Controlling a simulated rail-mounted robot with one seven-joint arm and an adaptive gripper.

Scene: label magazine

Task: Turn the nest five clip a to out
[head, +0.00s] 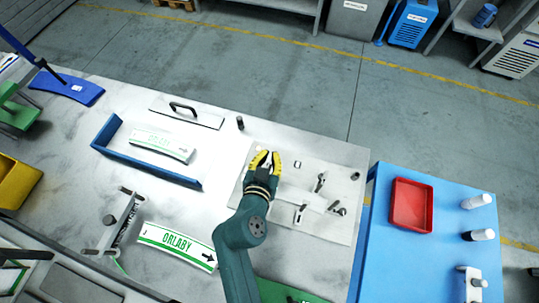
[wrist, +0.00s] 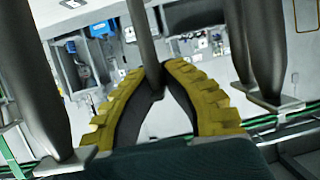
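My gripper (head: 265,157) has yellow fingers and is over the left part of a pale fixture plate (head: 340,233) in the head view. In the wrist view a dark upright rod (wrist: 145,35) runs down between the yellow fingertips. The fingers lean in close on either side of it, but I cannot tell whether they press on it. Small metal clips with dark levers stand to the right of the gripper, one at the middle (head: 320,182), one lower (head: 299,213) and one further right (head: 338,208). Their labels are not legible, and the arm hides part of the plate.
A label marked ORLABY (head: 178,244) lies left of my arm. Another lies by a blue angled frame (head: 150,169). A black-handled plate (head: 187,112) is at the back edge. A blue table (head: 385,250) with a red tray (head: 411,205) and several pale cylinders stands right.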

